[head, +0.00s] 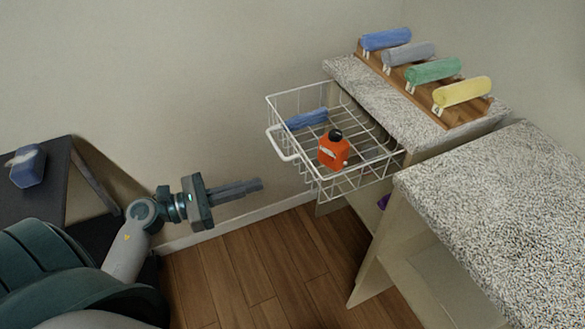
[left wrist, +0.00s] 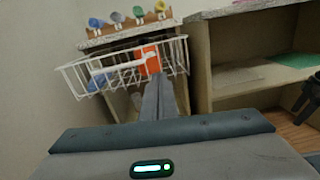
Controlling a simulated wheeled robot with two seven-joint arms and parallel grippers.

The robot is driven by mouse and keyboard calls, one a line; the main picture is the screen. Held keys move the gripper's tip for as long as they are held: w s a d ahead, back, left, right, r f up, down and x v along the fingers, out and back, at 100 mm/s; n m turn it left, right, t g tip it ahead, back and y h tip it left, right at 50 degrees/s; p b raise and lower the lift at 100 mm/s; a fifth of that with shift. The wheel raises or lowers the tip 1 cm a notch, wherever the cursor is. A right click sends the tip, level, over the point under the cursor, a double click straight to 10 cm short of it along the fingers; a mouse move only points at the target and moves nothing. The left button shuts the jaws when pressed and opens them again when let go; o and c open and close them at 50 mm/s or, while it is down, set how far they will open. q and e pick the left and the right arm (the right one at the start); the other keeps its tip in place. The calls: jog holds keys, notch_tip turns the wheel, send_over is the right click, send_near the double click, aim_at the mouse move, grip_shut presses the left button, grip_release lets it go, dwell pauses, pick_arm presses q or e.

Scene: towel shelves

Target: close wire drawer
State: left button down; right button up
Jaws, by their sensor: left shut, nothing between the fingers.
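The white wire drawer (head: 312,187) is pulled out of the cabinet under the speckled counter in the head view. Its white handle (head: 283,146) is on its left-facing front. Inside lie a blue rolled towel (head: 307,119) and an orange bottle (head: 334,152) with a black cap. My left gripper (head: 258,185) is shut and empty, apart from the drawer, to the left of and below its front. In the left wrist view the drawer (left wrist: 75,80) shows beyond the shut fingers (left wrist: 158,82), with the handle (left wrist: 128,66) facing me.
Rolled towels, including a yellow one (head: 462,92), lie on a wooden rack (head: 440,115) on the counter (head: 375,95). Another speckled counter (head: 490,200) stands at the right. A dark table (head: 55,165) with a blue item (head: 27,166) is at the left. Wooden floor (head: 250,265) is clear between.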

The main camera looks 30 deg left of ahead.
pick_arm(q)
jog(key=shift+s+a+f+n+t+y, duration=0.25)
jog(key=shift+s+a+n, duration=0.15)
jog(key=shift+a, duration=0.25)
jog(key=shift+s+a+f+n+t+y, duration=0.2)
jog(key=shift+s+a+n+y, duration=0.15)
jog(key=shift+a, duration=0.25)
pick_arm(e)
jog(key=shift+w+r, duration=0.1)
jog(key=shift+r, duration=0.05)
pick_arm(q)
jog(key=shift+w, duration=0.1)
jog(key=p, duration=0.3)
send_near(302, 167)
jog(key=x, duration=0.5)
jog(key=shift+w, duration=0.25)
jog(key=shift+x, duration=0.9)
pick_arm(e)
notch_tip(302, 167, down, 10)
jog(key=s, duration=0.1)
jog(key=shift+s+d+r, duration=0.15)
jog(key=shift+s+d, duration=0.15)
jog(key=shift+d, duration=0.05)
pick_arm(q)
jog(key=shift+d, duration=0.1)
